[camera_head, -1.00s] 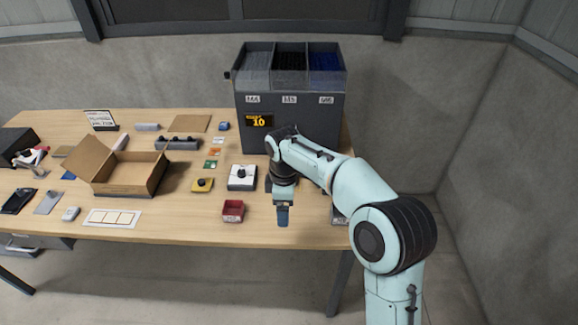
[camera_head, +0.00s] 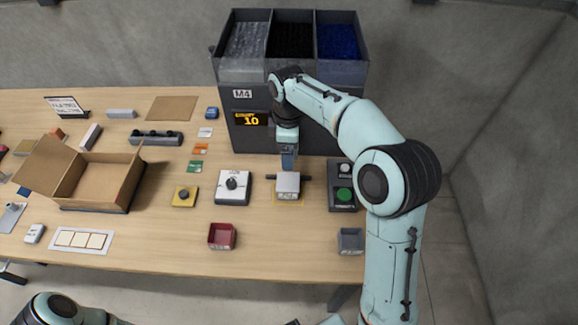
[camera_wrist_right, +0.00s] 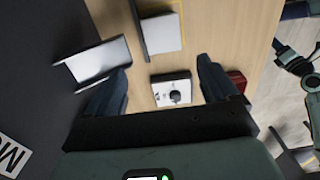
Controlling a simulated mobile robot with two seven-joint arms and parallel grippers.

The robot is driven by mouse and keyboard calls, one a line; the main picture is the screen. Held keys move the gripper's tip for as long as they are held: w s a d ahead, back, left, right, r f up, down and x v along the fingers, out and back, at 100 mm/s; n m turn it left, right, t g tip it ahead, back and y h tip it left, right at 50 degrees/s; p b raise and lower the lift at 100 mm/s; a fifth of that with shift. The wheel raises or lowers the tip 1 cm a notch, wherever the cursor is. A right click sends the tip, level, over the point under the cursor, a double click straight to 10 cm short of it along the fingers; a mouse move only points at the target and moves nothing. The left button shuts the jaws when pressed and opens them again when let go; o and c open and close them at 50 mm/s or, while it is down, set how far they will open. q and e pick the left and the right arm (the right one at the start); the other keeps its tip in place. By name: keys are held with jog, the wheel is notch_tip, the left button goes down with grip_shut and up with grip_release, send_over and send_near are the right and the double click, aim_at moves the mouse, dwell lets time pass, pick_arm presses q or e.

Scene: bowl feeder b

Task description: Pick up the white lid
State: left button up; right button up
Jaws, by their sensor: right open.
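A white square piece with a dark round knob (camera_head: 233,187) lies on the table left of my right gripper. In the right wrist view this knobbed piece (camera_wrist_right: 170,88) shows between the fingers, below them and apart. A pale square block (camera_head: 288,183) sits on a yellow-outlined spot under the right gripper. I cannot tell which of the two is the white lid. My right gripper (camera_head: 288,162) is above the block near the feeder front; the wrist view shows its fingers (camera_wrist_right: 163,88) open and empty. Only part of my left arm shows; its gripper is out of view.
The dark feeder (camera_head: 243,135) with three bins stands close behind the right gripper. A button box (camera_head: 343,185), a red bin (camera_head: 222,236), a grey bin (camera_head: 350,240) and a yellow knobbed piece (camera_head: 185,196) lie around. An open cardboard box (camera_head: 97,180) stands left.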

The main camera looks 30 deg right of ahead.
jog(key=b, duration=0.1)
send_over(292, 181)
jog(key=f, duration=0.7)
jog(key=shift+w+a+f, duration=0.2)
jog(key=shift+a, duration=0.2)
jog(key=shift+f, duration=0.5)
jog(key=f, duration=0.4)
jog(key=shift+s+d+f, duration=0.2)
jog(key=shift+s+d, duration=0.1)
jog(key=shift+f, duration=0.25)
jog(key=c, duration=0.8)
pick_arm(q)
jog(key=shift+s+f, duration=0.65)
jog(key=shift+f, duration=0.35)
pick_arm(e)
jog(key=shift+r, duration=0.15)
